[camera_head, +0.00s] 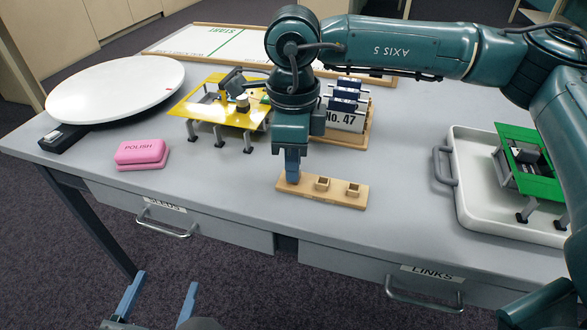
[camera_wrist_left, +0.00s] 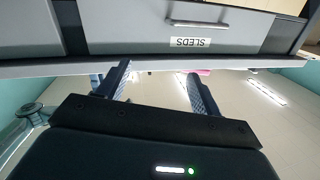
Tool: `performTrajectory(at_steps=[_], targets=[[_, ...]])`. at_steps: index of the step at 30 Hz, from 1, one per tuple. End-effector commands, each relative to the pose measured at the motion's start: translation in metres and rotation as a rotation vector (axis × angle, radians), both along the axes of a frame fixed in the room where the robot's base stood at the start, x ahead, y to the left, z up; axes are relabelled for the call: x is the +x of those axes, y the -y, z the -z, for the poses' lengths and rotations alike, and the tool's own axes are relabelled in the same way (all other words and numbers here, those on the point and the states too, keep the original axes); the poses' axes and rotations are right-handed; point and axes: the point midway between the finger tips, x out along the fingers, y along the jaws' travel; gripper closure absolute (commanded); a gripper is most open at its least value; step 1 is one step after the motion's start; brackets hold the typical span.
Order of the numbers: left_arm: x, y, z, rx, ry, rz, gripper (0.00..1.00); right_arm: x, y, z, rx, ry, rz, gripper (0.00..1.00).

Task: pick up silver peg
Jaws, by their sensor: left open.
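I cannot make out a silver peg in either view. A wooden strip (camera_head: 338,194) with small square sockets lies near the table's front edge in the head view. My right gripper (camera_head: 292,180) points straight down at the strip's left end and hides that end. It shows edge-on, so its opening and anything between its fingers are hidden. My left gripper (camera_head: 165,278) is low in front of the table, below the drawers. Its two fingers stand wide apart and empty, as the left wrist view (camera_wrist_left: 158,70) also shows.
A pink polish block (camera_head: 141,152), a white round disc (camera_head: 115,88) and a yellow stand (camera_head: 205,106) are on the left. A "No. 47" holder (camera_head: 344,122) stands behind the strip. A white tray (camera_head: 470,200) with a green stand (camera_head: 535,178) is at right. Drawer handles (camera_head: 166,229) jut from the front.

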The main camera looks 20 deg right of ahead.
Motion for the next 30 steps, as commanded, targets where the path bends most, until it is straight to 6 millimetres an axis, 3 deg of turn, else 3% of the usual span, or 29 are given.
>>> performTrajectory(at_steps=[7,15,30], targets=[[0.0,0.0,0.0,0.0,-0.001,0.0,0.35,0.0,0.0,0.0,0.0,0.0,0.0,1.0],[0.0,0.0,-0.001,0.0,-0.004,-0.001,0.35,0.0,0.0,-0.005,0.001,0.001,0.0,1.0],[-0.002,-0.006,0.0,0.008,-0.15,-0.027,0.35,0.0,-0.001,-0.092,0.001,0.002,0.0,1.0]])
